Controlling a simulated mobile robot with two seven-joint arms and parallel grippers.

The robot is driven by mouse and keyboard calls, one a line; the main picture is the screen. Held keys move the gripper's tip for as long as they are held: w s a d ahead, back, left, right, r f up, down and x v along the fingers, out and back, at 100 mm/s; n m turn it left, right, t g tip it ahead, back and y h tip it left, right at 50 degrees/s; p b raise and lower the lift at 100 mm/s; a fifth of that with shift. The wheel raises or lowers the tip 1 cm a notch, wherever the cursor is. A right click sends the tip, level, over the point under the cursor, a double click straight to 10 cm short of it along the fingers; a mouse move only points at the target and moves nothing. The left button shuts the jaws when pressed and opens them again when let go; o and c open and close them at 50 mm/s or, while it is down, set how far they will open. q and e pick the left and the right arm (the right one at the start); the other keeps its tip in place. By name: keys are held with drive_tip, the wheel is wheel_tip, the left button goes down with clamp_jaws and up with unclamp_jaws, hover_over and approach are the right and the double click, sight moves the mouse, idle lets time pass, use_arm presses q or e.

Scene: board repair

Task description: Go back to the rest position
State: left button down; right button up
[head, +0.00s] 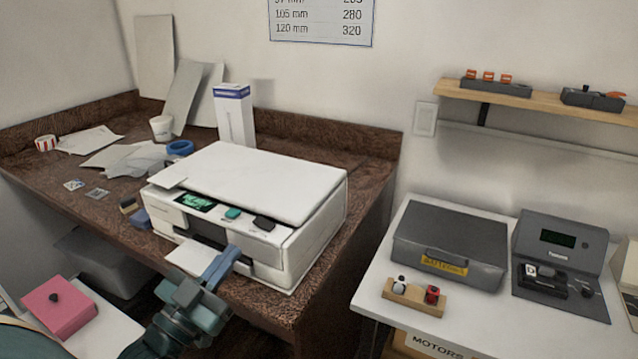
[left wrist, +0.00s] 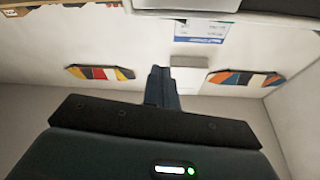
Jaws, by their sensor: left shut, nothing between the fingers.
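My left gripper (head: 224,262) reaches in from the bottom of the head view. Its blue-grey fingers are together with nothing between them, just in front of the white printer-like machine (head: 262,182). The fingertips overlap the sheet of paper (head: 186,258) at the machine's front slot; whether they touch it I cannot tell. In the left wrist view the shut fingers (left wrist: 161,86) point at a pale wall with two striped panels (left wrist: 100,72). My right gripper is not in view.
The machine stands on a dark wooden desk (head: 80,193) with papers, a cup (head: 161,128) and a white box (head: 234,114). A white table (head: 372,290) at right holds a grey case (head: 450,238) and a device (head: 562,255). A pink box (head: 60,308) sits at lower left.

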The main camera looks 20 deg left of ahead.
use_arm(q)
drive_tip(key=s+d+f+g, duration=0.4)
drive_tip(key=d+f, duration=0.4)
drive_tip(key=f, duration=0.3)
drive_tip(key=s+d+f+n+g+p, duration=0.1)
drive_tip(key=s+d+f+g, duration=0.4)
drive_tip(key=f, duration=0.7)
drive_tip(key=d+g, duration=0.2)
drive_tip(key=d, duration=0.2)
drive_tip(key=shift+d+f+n, duration=0.2)
drive_tip(key=shift+f+n, duration=0.05)
drive_tip(key=shift+n, duration=0.05)
drive_tip(key=shift+s, duration=0.1)
